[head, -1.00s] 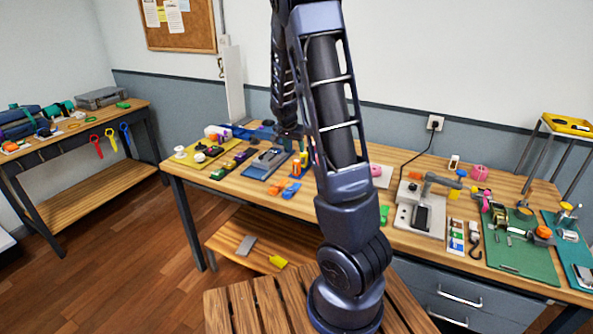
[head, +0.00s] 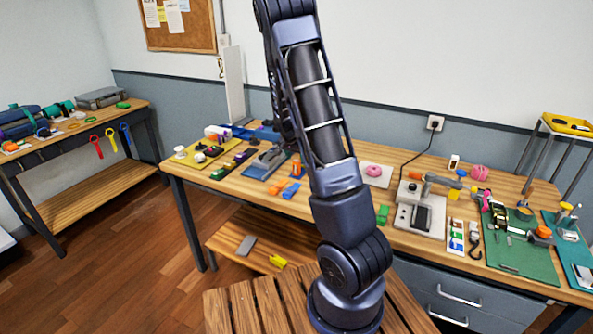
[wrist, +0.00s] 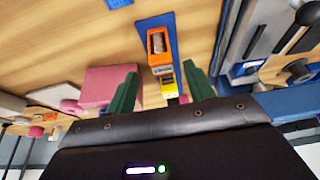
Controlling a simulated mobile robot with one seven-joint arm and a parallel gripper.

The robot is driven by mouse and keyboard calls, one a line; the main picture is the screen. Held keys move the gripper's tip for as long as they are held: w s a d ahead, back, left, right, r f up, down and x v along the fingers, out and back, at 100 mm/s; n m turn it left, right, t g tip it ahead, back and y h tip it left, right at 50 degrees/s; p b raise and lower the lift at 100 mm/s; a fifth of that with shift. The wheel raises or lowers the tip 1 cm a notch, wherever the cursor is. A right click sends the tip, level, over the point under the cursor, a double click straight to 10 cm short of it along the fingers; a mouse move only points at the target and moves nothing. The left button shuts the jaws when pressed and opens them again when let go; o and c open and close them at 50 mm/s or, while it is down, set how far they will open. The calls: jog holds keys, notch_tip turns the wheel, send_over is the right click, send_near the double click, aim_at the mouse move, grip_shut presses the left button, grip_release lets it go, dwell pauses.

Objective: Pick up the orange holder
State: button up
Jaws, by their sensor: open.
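The orange holder (wrist: 161,50) shows in the wrist view, upper middle, with a brownish round piece in its opening. It lies beyond my open gripper (wrist: 160,88), roughly in line with the gap between the two green fingers. Nothing is clearly held. A yellow piece (wrist: 168,83) sits at the near end of the holder, between the fingers. In the head view an orange item (head: 296,167) on the bench beside my arm looks like the holder. My arm hides my gripper in that view.
A blue strip (wrist: 158,22) lies by the holder. A pink block (wrist: 103,84) is left of the fingers, and a grey metal device (wrist: 255,40) is right. The wooden bench (head: 345,205) carries many small parts; another bench (head: 90,187) stands at the left.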

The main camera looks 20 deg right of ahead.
aim_at(296, 160)
jog(key=shift+x, duration=1.85)
jog(key=shift+w+a, duration=0.1)
jog(key=shift+w, duration=0.05)
jog(key=c, duration=1.1)
jog(key=shift+r, duration=0.15)
